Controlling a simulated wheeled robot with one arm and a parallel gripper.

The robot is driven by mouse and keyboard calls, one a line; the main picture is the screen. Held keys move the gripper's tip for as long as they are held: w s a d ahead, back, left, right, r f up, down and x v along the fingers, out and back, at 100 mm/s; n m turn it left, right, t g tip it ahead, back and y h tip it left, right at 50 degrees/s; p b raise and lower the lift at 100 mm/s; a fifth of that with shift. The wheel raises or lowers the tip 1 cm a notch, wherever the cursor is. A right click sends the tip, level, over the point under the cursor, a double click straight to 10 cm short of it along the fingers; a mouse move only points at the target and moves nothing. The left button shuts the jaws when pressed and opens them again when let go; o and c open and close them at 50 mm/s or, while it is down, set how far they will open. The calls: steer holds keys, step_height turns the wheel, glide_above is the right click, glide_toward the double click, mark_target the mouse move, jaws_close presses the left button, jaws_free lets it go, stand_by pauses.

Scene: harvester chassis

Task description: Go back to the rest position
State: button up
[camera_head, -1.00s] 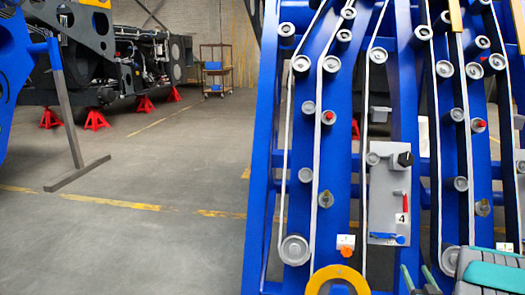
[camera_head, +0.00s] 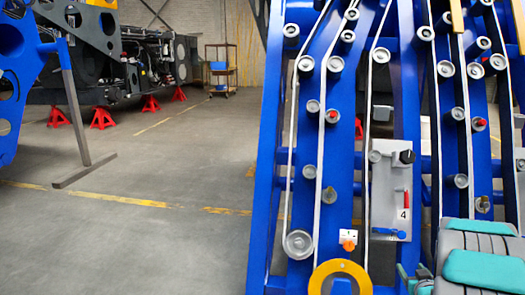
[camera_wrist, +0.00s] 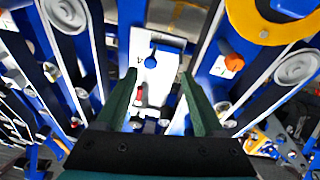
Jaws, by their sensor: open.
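My gripper (camera_wrist: 161,73) shows in the wrist view with two green fingers spread apart and nothing between them. In that view the fingers point toward the grey panel (camera_wrist: 153,85), which carries a red lever (camera_wrist: 139,95) and a blue handle (camera_wrist: 151,62). In the head view my gripper (camera_head: 416,278) is partly visible at the lower right, below the panel (camera_head: 384,190). The panel has a black knob (camera_head: 406,157), a red lever (camera_head: 406,199), a label 4 and a blue handle (camera_head: 388,232). I cannot tell the exact distance to it.
The blue harvester chassis (camera_head: 338,185) with belts and rollers stands close ahead. A yellow ring (camera_head: 340,268) and an orange knob (camera_head: 348,245) are low on it. Clear floor (camera_head: 150,235) lies left. Red stands (camera_head: 102,118) and a cart (camera_head: 220,70) are farther back.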

steer(key=s+a+r+g+y, duration=0.1)
steer(key=s+a+r+g, duration=0.3)
steer(key=s+a, duration=0.8)
steer(key=s+a+r+n+g+y, duration=0.1)
steer(key=s+a+r+g, duration=0.3)
steer(key=s+a, duration=0.8)
steer(key=s+a+r+g+y, duration=0.2)
steer(key=s+a+r+g, duration=0.2)
steer(key=s+a+g, duration=0.3)
steer(key=s+a, duration=0.5)
steer(key=s, duration=0.3)
steer(key=shift+s+r+n, duration=0.15)
steer(key=shift+s+n, duration=0.2)
steer(key=shift+n, duration=0.05)
